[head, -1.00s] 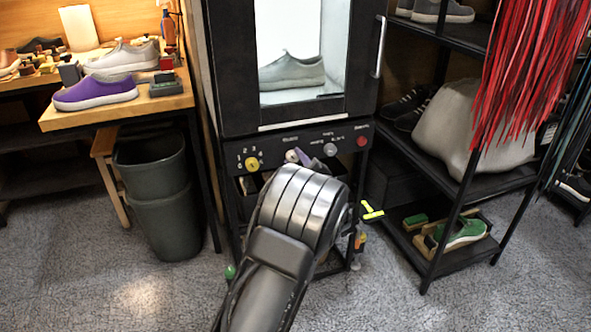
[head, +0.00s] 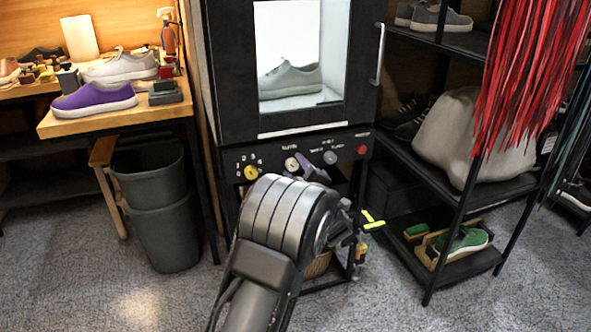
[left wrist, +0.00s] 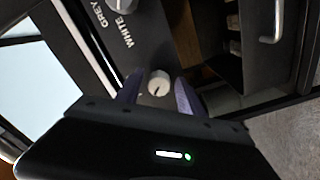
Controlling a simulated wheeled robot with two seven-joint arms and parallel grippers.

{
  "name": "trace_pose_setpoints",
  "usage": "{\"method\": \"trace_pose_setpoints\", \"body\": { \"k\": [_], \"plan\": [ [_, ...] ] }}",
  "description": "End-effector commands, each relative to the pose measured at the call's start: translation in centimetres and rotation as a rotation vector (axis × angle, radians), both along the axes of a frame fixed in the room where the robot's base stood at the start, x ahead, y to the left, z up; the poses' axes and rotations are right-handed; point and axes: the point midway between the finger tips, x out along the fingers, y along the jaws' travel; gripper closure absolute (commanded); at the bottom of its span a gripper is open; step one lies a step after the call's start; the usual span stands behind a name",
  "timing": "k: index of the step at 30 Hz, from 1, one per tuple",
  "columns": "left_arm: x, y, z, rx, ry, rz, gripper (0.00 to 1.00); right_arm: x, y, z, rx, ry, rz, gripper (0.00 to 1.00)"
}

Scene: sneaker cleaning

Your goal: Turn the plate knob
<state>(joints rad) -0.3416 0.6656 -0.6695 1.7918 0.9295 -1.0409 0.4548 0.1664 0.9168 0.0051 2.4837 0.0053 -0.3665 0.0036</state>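The control panel (head: 300,152) under the lit cabinet carries a row of knobs. The white knob (head: 291,163), under a small label I cannot read clearly, is the likely plate knob. In the left wrist view a white round knob (left wrist: 159,82) with a dark pointer mark shows between the purple fingers of my left gripper (left wrist: 159,92). The fingers are apart, with a gap on each side of the knob; I cannot tell whether they reach around it. In the head view the left gripper (head: 311,171) is just right of the white knob, partly hidden by my arm. My right gripper is out of view.
A yellow knob (head: 251,172) is to the left, a grey knob (head: 330,157) and a red button (head: 363,150) to the right. A grey sneaker (head: 290,80) stands inside the cabinet. A shoe rack (head: 455,190) is on the right, a bin (head: 160,205) on the left.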

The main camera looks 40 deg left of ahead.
Motion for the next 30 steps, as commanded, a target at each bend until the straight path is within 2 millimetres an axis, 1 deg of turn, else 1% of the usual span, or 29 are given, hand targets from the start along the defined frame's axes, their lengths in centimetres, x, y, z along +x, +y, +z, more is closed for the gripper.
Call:
{"method": "trace_pose_setpoints", "body": {
  "k": [2, 8, 12, 17, 24, 27, 30],
  "plan": [
    [0.0, 0.0, 0.0, 0.000, 0.000, 0.001, 0.48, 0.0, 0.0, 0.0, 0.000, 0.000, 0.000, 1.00],
    [0.0, 0.0, 0.1, 0.001, -0.001, 0.000, 0.48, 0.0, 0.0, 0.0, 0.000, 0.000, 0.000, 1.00],
    [-0.2, -0.4, 0.1, 0.000, 0.000, -0.001, 0.48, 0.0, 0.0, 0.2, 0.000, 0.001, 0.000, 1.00],
    [-1.3, -1.9, 0.2, -0.001, 0.001, -0.002, 0.48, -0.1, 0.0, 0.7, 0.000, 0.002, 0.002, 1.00],
    [-3.5, -5.2, 0.2, -0.001, -0.001, -0.001, 0.48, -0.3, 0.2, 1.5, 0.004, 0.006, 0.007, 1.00],
    [-4.2, -6.0, 0.1, 0.000, 0.000, -0.001, 0.48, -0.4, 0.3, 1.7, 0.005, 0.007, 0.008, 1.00],
    [-4.4, -6.4, 0.0, 0.001, 0.000, -0.001, 0.48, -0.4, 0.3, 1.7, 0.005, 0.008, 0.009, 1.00]
  ]
}}
